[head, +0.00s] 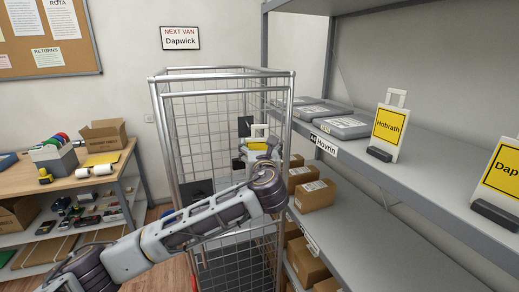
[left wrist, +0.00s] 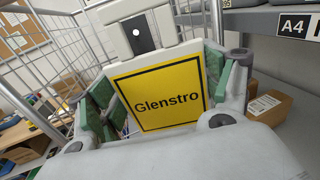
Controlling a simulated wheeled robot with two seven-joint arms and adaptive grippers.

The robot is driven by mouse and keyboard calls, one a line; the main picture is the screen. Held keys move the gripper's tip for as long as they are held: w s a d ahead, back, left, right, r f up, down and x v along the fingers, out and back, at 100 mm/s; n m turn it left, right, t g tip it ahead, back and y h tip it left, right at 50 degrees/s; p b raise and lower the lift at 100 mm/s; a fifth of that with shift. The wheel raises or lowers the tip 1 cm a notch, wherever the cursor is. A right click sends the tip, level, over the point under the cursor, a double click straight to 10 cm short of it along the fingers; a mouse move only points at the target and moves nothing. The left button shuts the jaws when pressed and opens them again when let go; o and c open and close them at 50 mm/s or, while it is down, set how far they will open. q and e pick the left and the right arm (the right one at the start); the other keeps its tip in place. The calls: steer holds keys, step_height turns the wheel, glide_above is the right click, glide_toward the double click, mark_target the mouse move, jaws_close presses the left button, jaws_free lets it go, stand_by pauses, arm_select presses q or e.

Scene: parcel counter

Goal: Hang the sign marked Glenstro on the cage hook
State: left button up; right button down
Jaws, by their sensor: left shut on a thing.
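The Glenstro sign (left wrist: 160,98) is a yellow plate with a pale frame and a handle loop at its top. It fills the middle of the left wrist view. My left gripper (left wrist: 158,88) is shut on it, with green finger pads at its two sides. In the head view the sign (head: 259,146) and my left gripper (head: 262,153) are small, at the front of the wire cage (head: 222,75). A dark plate with a white spot (left wrist: 138,33), perhaps the hook's, shows through the handle loop. I cannot tell whether the loop touches a hook. My right gripper is out of view.
Grey shelves (head: 440,190) stand right of the cage, with a Hobrath sign (head: 389,128), another yellow sign (head: 503,170) and grey parcels (head: 343,127). Cardboard boxes (head: 314,195) sit on the lower shelf. A wooden bench (head: 122,160) stands at the left.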

arm_select(q)
steer(key=shift+w, duration=0.2)
steer(key=shift+w+a+f+b, duration=0.15)
steer(key=shift+w+a+b, duration=0.4)
steer(key=shift+w, duration=0.85)
steer(key=shift+w+a+f+b, duration=0.1)
steer(key=shift+w+a+b, duration=0.4)
steer(key=shift+w, duration=0.9)
steer(key=shift+w+a+f+b, duration=0.15)
steer(key=shift+w+a+b, duration=0.4)
steer(key=shift+w, duration=0.85)
steer(key=shift+w+f, duration=0.15)
steer(key=shift+w, duration=0.05)
steer(key=shift+f, duration=0.1)
steer(key=shift+w+f+p, duration=0.35)
steer(key=shift+f, duration=0.05)
steer(key=shift+a, duration=0.1)
